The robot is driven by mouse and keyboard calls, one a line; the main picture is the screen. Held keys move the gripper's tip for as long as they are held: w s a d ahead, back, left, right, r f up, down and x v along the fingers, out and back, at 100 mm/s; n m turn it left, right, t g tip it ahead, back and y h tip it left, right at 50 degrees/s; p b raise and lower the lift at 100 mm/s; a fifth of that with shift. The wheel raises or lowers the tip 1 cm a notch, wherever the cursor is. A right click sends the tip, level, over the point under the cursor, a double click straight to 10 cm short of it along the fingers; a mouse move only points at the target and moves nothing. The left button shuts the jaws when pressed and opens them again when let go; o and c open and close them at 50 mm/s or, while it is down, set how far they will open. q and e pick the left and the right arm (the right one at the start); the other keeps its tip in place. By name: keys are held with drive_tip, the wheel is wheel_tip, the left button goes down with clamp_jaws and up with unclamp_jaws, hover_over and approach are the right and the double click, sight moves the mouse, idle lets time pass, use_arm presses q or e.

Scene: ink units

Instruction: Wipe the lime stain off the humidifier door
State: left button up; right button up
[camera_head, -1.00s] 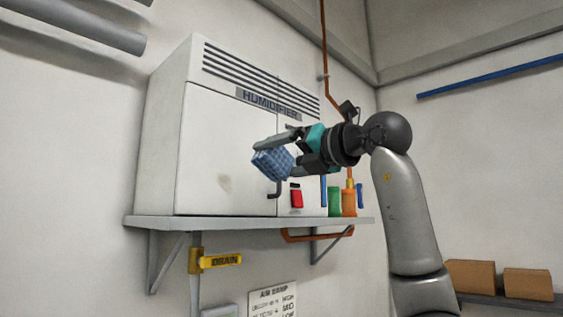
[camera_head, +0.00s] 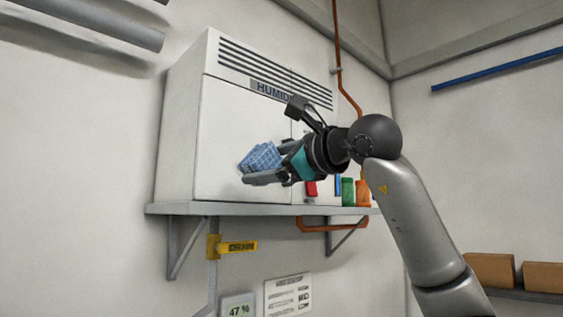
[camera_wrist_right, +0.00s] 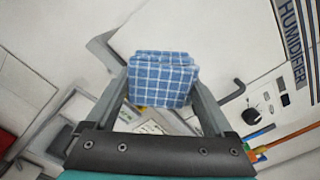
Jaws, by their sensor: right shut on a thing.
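The white humidifier (camera_head: 225,130) stands on a grey wall shelf, its door facing me. My right gripper (camera_head: 259,163) is in front of the door and shut on a folded blue checked cloth (camera_head: 262,156). The cloth (camera_wrist_right: 163,78) also shows between the fingers in the right wrist view. The brownish lime stain, seen earlier low on the door, is not visible now; the cloth and gripper cover that area in the head view. I cannot tell whether the cloth touches the door. The dark door handle (camera_wrist_right: 236,92) shows in the right wrist view. My left gripper is out of view.
The grey shelf (camera_head: 180,209) juts out below the humidifier. A red switch (camera_head: 311,188), a green bottle (camera_head: 347,191) and an orange bottle (camera_head: 362,193) are right of the gripper. A yellow drain tag (camera_head: 235,247) is below the shelf. Cardboard boxes (camera_head: 490,269) stand lower right.

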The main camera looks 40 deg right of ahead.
sight(232, 172)
drive_tip(key=shift+w+a+p, duration=0.15)
drive_tip(key=shift+w+p, duration=0.3)
drive_tip(key=shift+w, duration=1)
drive_tip(key=shift+w+a+p, duration=0.1)
drive_tip(key=shift+w+p, duration=0.35)
drive_tip(key=shift+w, duration=1)
drive_tip(key=shift+w+a+p, duration=0.1)
drive_tip(key=shift+w+p, duration=0.5)
drive_tip(key=shift+w, duration=0.4)
drive_tip(key=d+p, duration=0.1)
drive_tip(key=d, duration=0.3)
drive_tip(key=shift+w, duration=0.15)
drive_tip(key=shift+a, duration=2)
